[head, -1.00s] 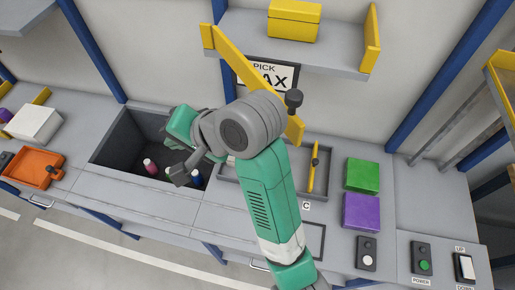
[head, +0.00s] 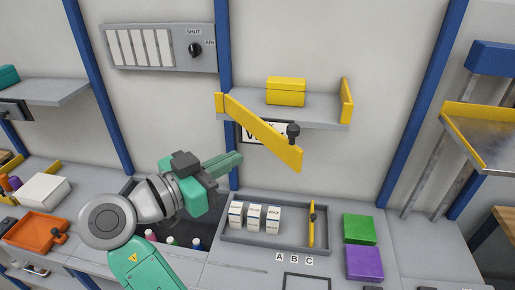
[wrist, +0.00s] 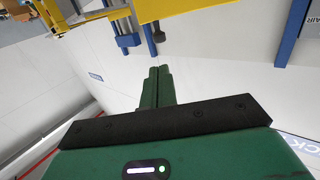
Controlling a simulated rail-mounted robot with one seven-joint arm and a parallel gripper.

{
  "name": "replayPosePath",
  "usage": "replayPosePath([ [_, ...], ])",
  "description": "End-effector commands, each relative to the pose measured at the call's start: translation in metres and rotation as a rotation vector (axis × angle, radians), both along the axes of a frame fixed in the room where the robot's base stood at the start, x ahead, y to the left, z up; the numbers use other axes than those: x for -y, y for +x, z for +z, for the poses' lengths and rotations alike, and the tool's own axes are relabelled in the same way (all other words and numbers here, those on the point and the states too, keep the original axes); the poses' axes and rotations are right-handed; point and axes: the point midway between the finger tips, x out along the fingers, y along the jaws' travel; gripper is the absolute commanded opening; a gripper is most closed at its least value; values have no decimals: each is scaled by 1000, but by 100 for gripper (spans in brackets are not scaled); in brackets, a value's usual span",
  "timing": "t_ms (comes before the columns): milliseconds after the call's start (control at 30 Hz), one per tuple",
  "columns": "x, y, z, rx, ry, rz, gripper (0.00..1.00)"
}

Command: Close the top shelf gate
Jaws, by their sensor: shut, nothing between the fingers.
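The top shelf gate (head: 262,132) is a yellow bar joined at the left end of the upper shelf (head: 318,116). It is swung open, slanting out and down to the right in the head view, away from the shelf's front edge. A black knob (head: 293,130) stands near its free end. My gripper (head: 240,157) is shut and empty, left of and below the gate, pointing right and apart from it. In the wrist view the shut green fingers (wrist: 158,70) point toward a yellow part with a dark knob above them; I cannot tell for certain whether that is the gate.
A yellow box (head: 286,91) sits on the shelf; a yellow end plate (head: 347,100) stands at its right. Below are a grey tray (head: 272,243) with white boxes, a dark bin with bottles, and green (head: 360,229) and purple (head: 364,263) blocks. Blue posts flank the shelf.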

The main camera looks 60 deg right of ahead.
Motion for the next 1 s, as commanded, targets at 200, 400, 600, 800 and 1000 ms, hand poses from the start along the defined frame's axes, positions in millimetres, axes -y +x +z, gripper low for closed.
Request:
replayPosePath([
  [200,43,-15,0,-1,2,-4,0],
  [400,85,-28,-2,0,2,-4,0],
  [600,114,-38,-4,0,2,-1,0],
  [800,125,-41,-7,1,2,1,0],
  [1000,125,-41,-7,2,2,1,0],
])
